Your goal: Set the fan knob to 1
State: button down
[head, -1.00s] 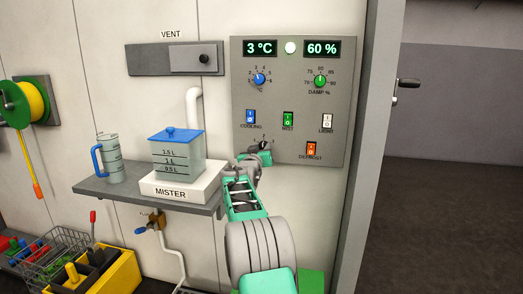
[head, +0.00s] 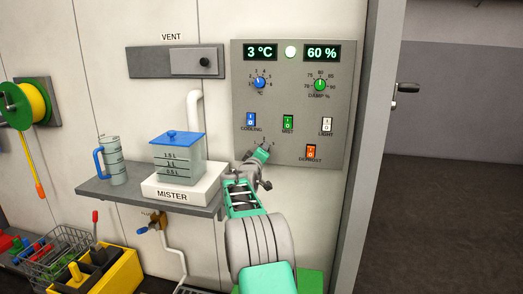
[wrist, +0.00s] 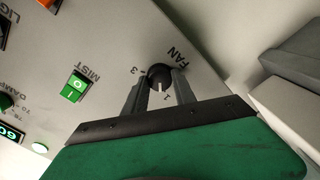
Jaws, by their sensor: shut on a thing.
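The black fan knob (wrist: 160,72) is on the grey control panel (head: 236,98), under the label FAN in the wrist view. A white pointer line on the knob faces down in that view, close to the 1. A 3 is printed to the left of the knob. My gripper (wrist: 159,80) has one finger on each side of the knob and is shut on it. In the head view my gripper (head: 264,151) is at the panel's lower left and mostly hides the knob.
The green MIST switch (head: 288,122) and the orange DEFROST switch (head: 310,152) are near the gripper. The mister (head: 177,152) stands on a shelf (head: 110,190) to the left. An open doorway is on the right.

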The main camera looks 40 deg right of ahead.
jog(key=shift+r+n+p, duration=0.1)
jog(key=shift+n+p, duration=0.35)
jog(key=shift+n, duration=0.95)
jog(key=c, duration=1)
grip_release()
jog(key=v, duration=0.7)
jog(key=shift+s+a, duration=0.25)
jog(key=shift+a, duration=0.05)
